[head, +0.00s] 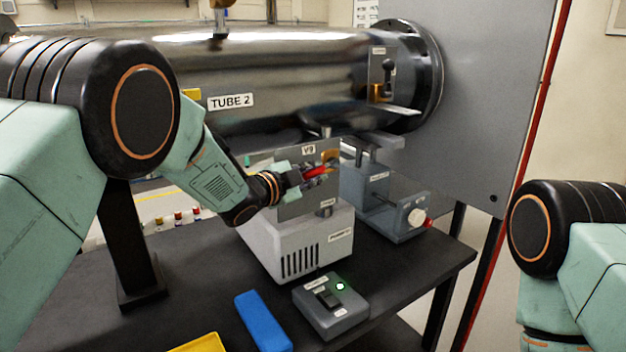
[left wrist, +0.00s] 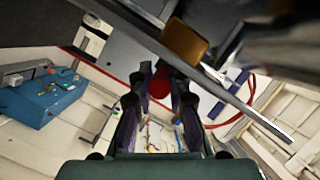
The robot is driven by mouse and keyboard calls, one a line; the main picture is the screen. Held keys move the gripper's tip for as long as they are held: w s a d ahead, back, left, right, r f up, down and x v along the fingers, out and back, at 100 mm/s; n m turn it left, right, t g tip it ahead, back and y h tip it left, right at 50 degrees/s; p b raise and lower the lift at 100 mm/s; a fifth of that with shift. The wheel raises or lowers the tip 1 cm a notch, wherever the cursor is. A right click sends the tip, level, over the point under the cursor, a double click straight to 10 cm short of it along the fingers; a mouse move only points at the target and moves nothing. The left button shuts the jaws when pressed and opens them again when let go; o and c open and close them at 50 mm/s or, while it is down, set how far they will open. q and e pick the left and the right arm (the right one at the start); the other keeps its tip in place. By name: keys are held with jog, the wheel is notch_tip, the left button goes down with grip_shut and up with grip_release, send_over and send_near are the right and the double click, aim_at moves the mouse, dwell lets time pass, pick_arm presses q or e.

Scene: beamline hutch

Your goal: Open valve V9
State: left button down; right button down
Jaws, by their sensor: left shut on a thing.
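Valve V9 is on a grey upright plate (head: 296,206) that carries a "V9" label (head: 309,150), above a light grey pump box. Its red handle (head: 317,171) lies roughly level, in front of a brass body (head: 330,157). My left gripper (head: 311,176) reaches in from the left and is shut on the red handle. In the left wrist view the fingers (left wrist: 161,98) stand on both sides of the red handle (left wrist: 161,80), with the brass body (left wrist: 184,42) just beyond. The fingers partly hide the handle. My right gripper is out of view.
A steel tube labelled "TUBE 2" (head: 270,80) runs behind and above the valve. The pump box (head: 283,247) stands below it. A switch box with a green light (head: 331,305), a blue block (head: 263,321) and a grey vise-like device (head: 397,215) are on the black table (head: 215,270).

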pick_arm(q)
jog(key=shift+w+d+f+n+t+h+b, duration=0.1)
jog(key=shift+f+n+t+h+b, duration=0.4)
jog(key=shift+b, duration=0.95)
jog(key=shift+w+d+f+n+t+h+b, duration=0.1)
jog(key=shift+t+h+b, duration=0.2)
jog(key=shift+t+b, duration=0.8)
jog(key=shift+w+d+f+n+t+h+b, duration=0.1)
jog(key=shift+f+n+t+h+b, duration=0.2)
jog(key=shift+b, duration=1.5)
jog(key=c, duration=1.7)
grip_release()
jog(key=o, duration=0.4)
jog(key=shift+w+f, duration=0.1)
jog(key=shift+f, duration=0.05)
jog(key=shift+s+a+f, duration=0.1)
jog(key=shift+s, duration=0.1)
jog(key=v, duration=1.1)
jog(key=shift+s+a, duration=0.25)
jog(key=shift+s, duration=0.05)
